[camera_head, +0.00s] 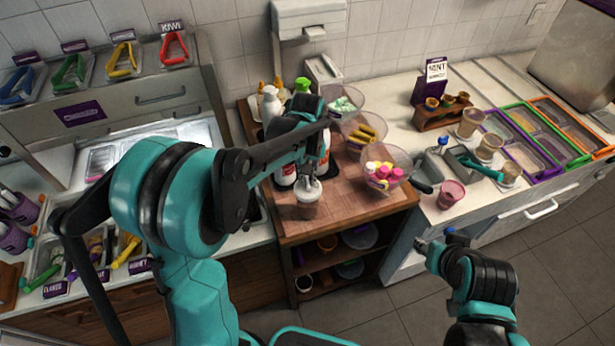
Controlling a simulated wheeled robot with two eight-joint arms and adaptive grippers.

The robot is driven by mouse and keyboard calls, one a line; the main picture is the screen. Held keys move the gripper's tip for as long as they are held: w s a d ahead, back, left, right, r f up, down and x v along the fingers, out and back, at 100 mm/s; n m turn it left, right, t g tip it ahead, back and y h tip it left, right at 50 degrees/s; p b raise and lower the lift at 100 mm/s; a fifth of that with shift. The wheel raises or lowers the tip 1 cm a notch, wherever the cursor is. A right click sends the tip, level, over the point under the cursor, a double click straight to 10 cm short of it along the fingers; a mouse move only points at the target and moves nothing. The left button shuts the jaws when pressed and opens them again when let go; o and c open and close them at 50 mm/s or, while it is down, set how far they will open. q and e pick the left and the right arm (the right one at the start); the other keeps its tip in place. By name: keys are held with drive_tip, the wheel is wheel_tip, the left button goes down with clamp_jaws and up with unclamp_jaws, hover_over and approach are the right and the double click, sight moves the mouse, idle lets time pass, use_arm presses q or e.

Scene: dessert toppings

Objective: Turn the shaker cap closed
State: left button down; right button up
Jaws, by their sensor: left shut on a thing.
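The shaker (307,209) stands upright near the front of the wooden cart top, with a pale cap (308,190) on it. My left gripper (307,178) points down over the shaker and is shut on the cap from above. The gripper and arm hide part of the cap, so how far it is turned does not show. My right gripper (424,243) hangs over the floor to the right of the cart, away from the shaker. It is small in view and its fingers are unclear.
Bottles (271,103) stand behind my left gripper. Clear bowls of sweets, one with pink and yellow pieces (383,176), stand to its right. A pink cup (451,194) is near the right counter's edge. Topping trays (515,150) lie farther right. The cart's front right corner is clear.

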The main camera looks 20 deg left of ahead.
sight(308, 181)
idle(0.5)
use_arm(q)
drive_tip(key=c, duration=1.6)
unclamp_jaws()
drive_tip(key=shift+r, duration=0.1)
wheel_tip(308, 181, up, 12)
